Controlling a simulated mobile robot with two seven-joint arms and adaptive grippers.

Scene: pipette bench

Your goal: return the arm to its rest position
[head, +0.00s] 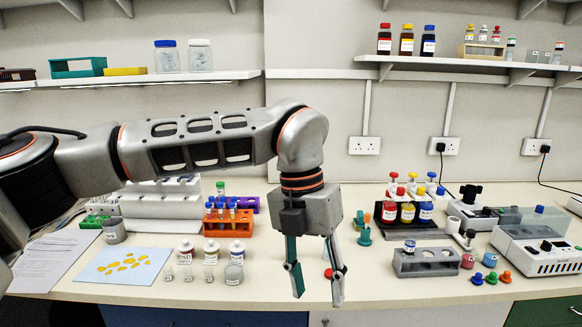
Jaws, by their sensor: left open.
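My left arm comes in from the left and reaches across above the bench (390,286). Its gripper (318,284) hangs down over the front middle of the bench. The two fingers are apart and nothing is between their tips. A small red-topped item (328,272) shows between and behind the fingers, partly hidden by them. The arm hides part of the wall and the items at the back left. My right gripper does not show.
An orange tube rack (228,224) and several small bottles (210,250) stand left of the gripper. A grey rack (427,264), a dark tray with coloured bottles (408,230) and a white device (540,256) stand to its right. Papers (52,262) lie at the left.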

